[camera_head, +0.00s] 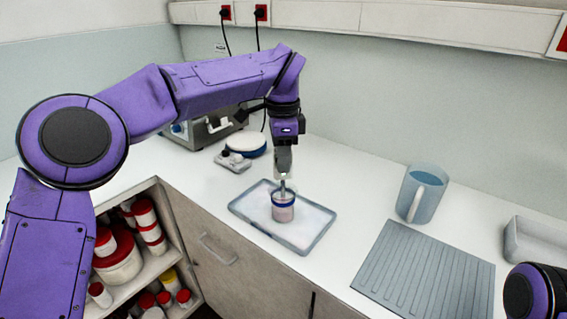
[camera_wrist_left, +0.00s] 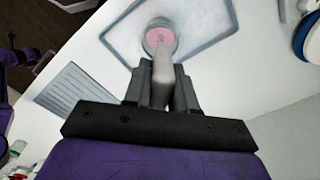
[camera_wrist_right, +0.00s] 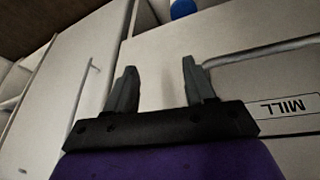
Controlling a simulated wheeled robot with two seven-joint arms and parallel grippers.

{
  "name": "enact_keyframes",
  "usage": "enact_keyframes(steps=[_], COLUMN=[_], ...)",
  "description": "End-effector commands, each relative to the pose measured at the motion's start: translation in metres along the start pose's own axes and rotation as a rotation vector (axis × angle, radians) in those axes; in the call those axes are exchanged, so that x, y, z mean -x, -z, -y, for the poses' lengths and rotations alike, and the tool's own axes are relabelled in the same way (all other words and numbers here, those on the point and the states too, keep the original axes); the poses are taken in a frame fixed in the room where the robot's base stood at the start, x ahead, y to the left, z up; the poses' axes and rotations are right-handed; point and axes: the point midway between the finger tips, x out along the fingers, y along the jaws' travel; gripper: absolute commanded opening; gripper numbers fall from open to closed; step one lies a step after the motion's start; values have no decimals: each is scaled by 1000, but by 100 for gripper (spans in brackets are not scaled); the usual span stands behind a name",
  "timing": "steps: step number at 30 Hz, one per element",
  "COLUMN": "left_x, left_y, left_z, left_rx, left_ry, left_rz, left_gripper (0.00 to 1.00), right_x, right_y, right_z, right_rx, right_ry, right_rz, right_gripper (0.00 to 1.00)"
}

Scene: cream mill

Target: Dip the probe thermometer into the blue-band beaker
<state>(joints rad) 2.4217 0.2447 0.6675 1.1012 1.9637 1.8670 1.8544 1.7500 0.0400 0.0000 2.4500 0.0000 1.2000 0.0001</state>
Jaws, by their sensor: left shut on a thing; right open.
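The blue-band beaker (camera_head: 283,212) stands upright on a shallow grey-blue tray (camera_head: 316,240), with a dark blue band near its rim. In the left wrist view, pink contents show in the beaker (camera_wrist_left: 160,38). My left gripper (camera_head: 284,170) is above the beaker, pointing down, shut on the probe thermometer (camera_wrist_left: 162,76). The probe's lower part reaches down to the beaker's mouth and appears inside the rim; how deep its tip sits is hidden. My right gripper (camera_wrist_right: 160,82) is open and empty, in front of a cabinet.
A ribbed grey mat (camera_head: 425,270), a blue-grey jug (camera_head: 422,195) and a pale bin (camera_head: 535,243) are to the right. A white round item with a blue base (camera_head: 246,143) and a small grey object (camera_head: 232,162) lie behind the tray. Red-lidded jars (camera_head: 118,262) fill the shelf below left.

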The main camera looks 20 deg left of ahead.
Motion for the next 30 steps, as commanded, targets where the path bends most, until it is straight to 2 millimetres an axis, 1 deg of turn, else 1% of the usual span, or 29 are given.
enact_keyframes(steps=[4,30], left_x=[5,80], left_y=[0,0], left_z=[0,0], left_rx=[0,0], left_ry=[1,1], left_rz=[0,0], left_gripper=[0,0], right_x=[4,56], right_y=[2,23], right_z=[0,-5], right_rx=[0,0], right_ry=[0,0], right_rz=[0,0], right_gripper=[54,54])
